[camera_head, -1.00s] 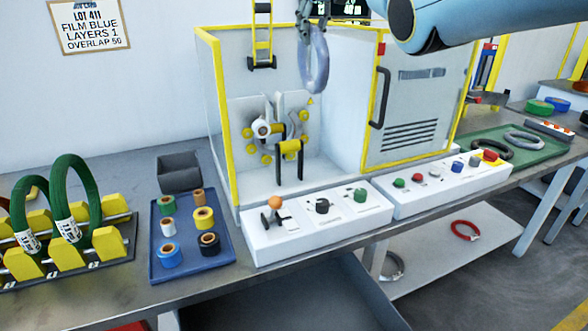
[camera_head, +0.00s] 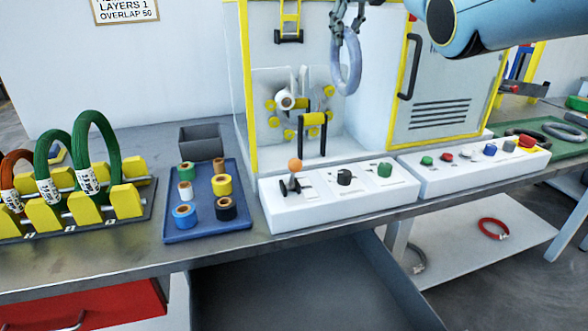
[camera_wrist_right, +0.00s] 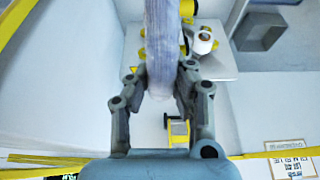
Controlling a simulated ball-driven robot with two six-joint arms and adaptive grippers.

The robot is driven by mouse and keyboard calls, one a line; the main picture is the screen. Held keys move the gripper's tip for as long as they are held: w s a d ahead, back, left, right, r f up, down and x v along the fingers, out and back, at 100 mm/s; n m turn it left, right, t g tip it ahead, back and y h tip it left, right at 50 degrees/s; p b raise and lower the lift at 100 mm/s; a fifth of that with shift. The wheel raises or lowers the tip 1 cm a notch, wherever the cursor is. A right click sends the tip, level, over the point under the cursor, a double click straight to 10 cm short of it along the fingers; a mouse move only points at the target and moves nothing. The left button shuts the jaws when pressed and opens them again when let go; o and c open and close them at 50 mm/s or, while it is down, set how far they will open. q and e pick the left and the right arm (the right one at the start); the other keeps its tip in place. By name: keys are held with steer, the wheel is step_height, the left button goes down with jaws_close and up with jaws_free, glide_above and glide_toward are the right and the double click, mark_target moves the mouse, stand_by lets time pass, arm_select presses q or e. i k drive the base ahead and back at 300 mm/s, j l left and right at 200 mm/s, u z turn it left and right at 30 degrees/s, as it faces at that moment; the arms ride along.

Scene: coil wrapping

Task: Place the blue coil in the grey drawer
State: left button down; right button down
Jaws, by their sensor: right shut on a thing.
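The blue coil (camera_head: 347,62), a pale blue-grey wrapped ring, hangs upright in front of the yellow-framed machine in the head view. My right gripper (camera_head: 343,18) is shut on the top of the coil; the top of the gripper is cut off by the frame. In the right wrist view the coil (camera_wrist_right: 160,45) runs between the two fingers (camera_wrist_right: 162,88). An open grey drawer (camera_head: 300,285) sits below the table's front edge, and its visible floor is empty. My left gripper is not in view.
A wrapping machine (camera_head: 395,125) with a partly open door stands behind control boxes (camera_head: 335,195). A blue tray (camera_head: 205,232) of tape rolls and a rack (camera_head: 150,208) with green and orange coils are on the left. A red drawer (camera_head: 90,305) is below the rack.

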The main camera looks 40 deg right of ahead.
mark_target(299, 285)
steer(key=k+l, duration=0.2)
steer(key=k, duration=0.25)
steer(key=k+l, duration=0.2)
steer(key=k, duration=0.2)
steer(key=k+j+z, duration=0.05)
